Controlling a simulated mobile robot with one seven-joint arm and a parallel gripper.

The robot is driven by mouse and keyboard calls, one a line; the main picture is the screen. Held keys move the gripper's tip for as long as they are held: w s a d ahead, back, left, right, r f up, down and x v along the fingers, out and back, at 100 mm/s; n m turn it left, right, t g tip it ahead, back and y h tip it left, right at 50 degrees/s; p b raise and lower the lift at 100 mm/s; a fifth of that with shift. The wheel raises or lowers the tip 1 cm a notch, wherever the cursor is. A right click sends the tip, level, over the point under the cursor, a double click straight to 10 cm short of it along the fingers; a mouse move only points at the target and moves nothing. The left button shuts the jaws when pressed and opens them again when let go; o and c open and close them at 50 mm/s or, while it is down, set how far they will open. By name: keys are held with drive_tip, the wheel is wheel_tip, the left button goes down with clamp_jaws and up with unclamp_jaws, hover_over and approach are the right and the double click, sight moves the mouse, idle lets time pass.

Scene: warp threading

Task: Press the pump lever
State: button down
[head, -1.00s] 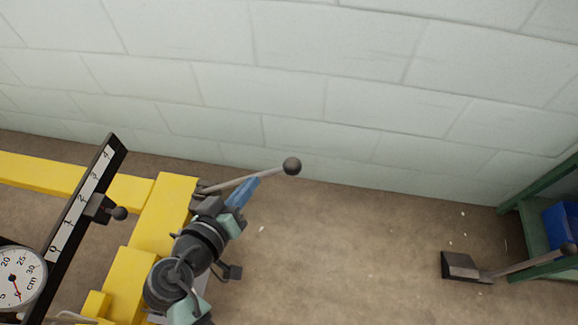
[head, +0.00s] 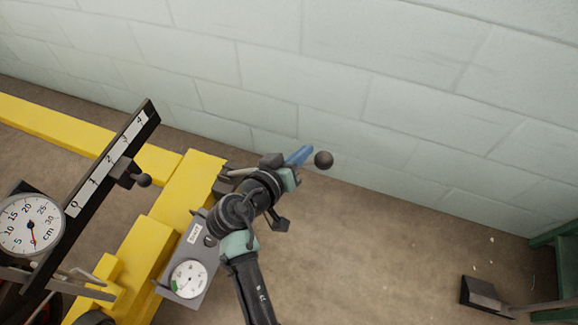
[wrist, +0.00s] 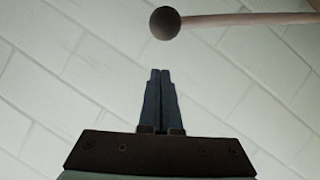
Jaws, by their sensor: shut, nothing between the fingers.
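The pump lever is a thin rod ending in a dark ball knob (head: 323,160), reaching right from the yellow frame in the head view. My arm hides much of the rod there. In the wrist view the knob (wrist: 165,22) is at the top, just beyond the fingertips, with the pale rod (wrist: 250,19) running right. My gripper (head: 305,150) has blue fingers beside the knob, at its left in the head view. In the wrist view the gripper (wrist: 160,72) is shut and empty, with a visible gap between its tips and the knob.
The yellow frame (head: 190,190) carries a grey box with a small gauge (head: 188,279). At left are a black scale bar (head: 95,175) with a knobbed slider and a round cm dial (head: 30,224). A pale block wall stands behind.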

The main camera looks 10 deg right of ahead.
sight(313, 160)
drive_tip(key=shift+w+d+f+b, duration=0.1)
drive_tip(key=shift+d+f+b, duration=0.25)
drive_tip(key=shift+d+f, duration=0.45)
drive_tip(key=shift+w+d+f+b, duration=0.1)
drive_tip(key=shift+d+f+b, duration=0.3)
drive_tip(key=shift+f, duration=0.55)
drive_tip(key=shift+s, duration=0.1)
